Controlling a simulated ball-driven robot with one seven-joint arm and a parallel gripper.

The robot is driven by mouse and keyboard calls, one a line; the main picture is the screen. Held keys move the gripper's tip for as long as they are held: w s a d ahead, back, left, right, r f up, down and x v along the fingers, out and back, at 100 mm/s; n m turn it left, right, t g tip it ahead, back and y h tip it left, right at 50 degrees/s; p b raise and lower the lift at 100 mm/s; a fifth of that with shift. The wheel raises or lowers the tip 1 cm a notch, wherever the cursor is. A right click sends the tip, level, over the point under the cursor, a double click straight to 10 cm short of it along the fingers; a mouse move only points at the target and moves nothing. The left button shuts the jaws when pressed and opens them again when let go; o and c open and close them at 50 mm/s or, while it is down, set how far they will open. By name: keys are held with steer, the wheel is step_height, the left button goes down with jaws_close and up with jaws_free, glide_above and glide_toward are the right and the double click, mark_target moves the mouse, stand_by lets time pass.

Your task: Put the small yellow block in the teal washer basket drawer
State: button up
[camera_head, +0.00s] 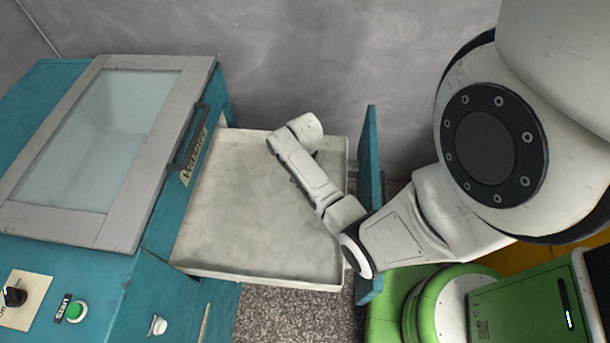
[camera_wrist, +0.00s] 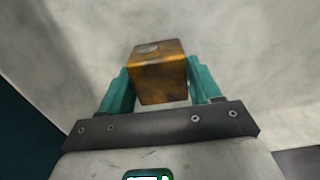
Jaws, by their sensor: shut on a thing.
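The small yellow block (camera_wrist: 158,75) shows in the wrist view, worn and brownish-yellow, held between the two teal fingers of my gripper (camera_wrist: 158,88). My gripper is shut on it. A pale surface fills the view behind the block. In the head view the washer's basket drawer (camera_head: 235,225) is pulled out, a shallow whitish tray with a teal front panel (camera_head: 369,165). My arm reaches over that panel and above the tray toward its far side. The arm hides the gripper and the block in the head view. I cannot tell whether the block touches the tray.
The teal washer (camera_head: 50,90) stands at the left with a closed grey-framed glass lid (camera_head: 95,135) and handle. A green start button (camera_head: 75,310) and a dark knob (camera_head: 14,296) are on its front left. The visible tray floor looks clear. A grey wall (camera_head: 320,50) stands behind.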

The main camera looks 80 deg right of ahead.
steer(key=shift+f, duration=0.2)
steer(key=shift+f, duration=0.15)
steer(key=o, duration=1.4)
step_height(320, 180, up, 12)
steer(key=p, duration=0.1)
steer(key=a+r+n, duration=0.2)
steer(key=a+n, duration=0.6)
steer(key=a, duration=0.4)
steer(key=a+r+n+t, duration=0.1)
steer(key=a+r+n, duration=0.1)
steer(key=a+n, duration=0.6)
steer(key=a, duration=0.5)
steer(key=shift+s+r+n, duration=0.2)
steer(key=shift+s+n, duration=0.2)
